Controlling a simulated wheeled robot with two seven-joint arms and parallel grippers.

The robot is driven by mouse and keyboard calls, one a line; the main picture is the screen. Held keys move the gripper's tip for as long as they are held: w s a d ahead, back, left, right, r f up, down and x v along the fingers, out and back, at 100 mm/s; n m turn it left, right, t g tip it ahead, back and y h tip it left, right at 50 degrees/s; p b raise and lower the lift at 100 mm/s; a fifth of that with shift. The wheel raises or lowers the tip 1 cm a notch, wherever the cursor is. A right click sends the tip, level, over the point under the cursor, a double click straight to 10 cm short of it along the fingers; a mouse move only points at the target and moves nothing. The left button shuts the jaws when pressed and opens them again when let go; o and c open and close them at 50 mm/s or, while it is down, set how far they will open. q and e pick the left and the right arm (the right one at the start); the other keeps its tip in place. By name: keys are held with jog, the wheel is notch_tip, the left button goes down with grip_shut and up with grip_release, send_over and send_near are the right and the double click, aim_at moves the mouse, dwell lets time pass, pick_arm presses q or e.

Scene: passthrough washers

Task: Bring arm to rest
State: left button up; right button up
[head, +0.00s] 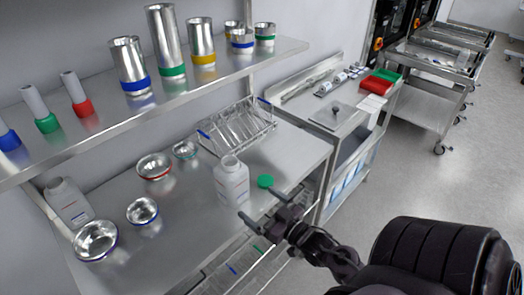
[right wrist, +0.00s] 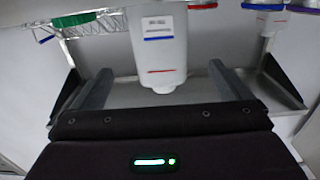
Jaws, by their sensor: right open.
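My right gripper (head: 272,203) is open and empty at the front edge of the steel table (head: 190,215). Its two fingers also show in the right wrist view (right wrist: 163,85), spread apart. A white bottle (head: 231,182) stands upright and uncapped on the table, just beyond the fingers. In the right wrist view the bottle (right wrist: 160,50) appears upside down, in line with the gap between the fingers and not gripped. A green cap (head: 265,181) lies on the table to the right of the bottle. My left gripper is not in view.
Metal bowls (head: 95,240) and another bottle (head: 68,203) stand at the table's left. A wire rack (head: 238,127) is at the back. A shelf (head: 150,105) above holds several metal cylinders. A side counter (head: 318,108) stands right; open floor (head: 425,180) lies beyond.

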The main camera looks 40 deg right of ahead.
dwell(0.6)
jog(key=a+g, duration=0.2)
jog(key=a, duration=0.1)
jog(key=a+f+g, duration=0.1)
jog(key=a+g, duration=0.1)
jog(key=g, duration=0.1)
jog(key=a+g+h, duration=0.1)
jog(key=a+g, duration=0.1)
jog(key=a, duration=0.1)
jog(key=shift+s+a+f, duration=0.15)
jog(key=shift+a+f, duration=0.2)
jog(key=s+a+r+n+g, duration=0.1)
jog(key=s+a+r+g, duration=0.2)
jog(key=s+a+g, duration=0.6)
jog(key=s+d+f+b, duration=0.1)
jog(key=s+f, duration=0.1)
jog(key=f, duration=1.4)
jog(key=s+d+f+b, duration=0.2)
jog(key=f, duration=1.5)
jog(key=s+d+f+g+b, duration=0.1)
jog(key=s+d+f, duration=0.2)
jog(key=s+f, duration=1.6)
jog(key=shift+f+n+b, duration=0.3)
jog(key=shift+f+b, duration=0.05)
jog(key=shift+f, duration=0.1)
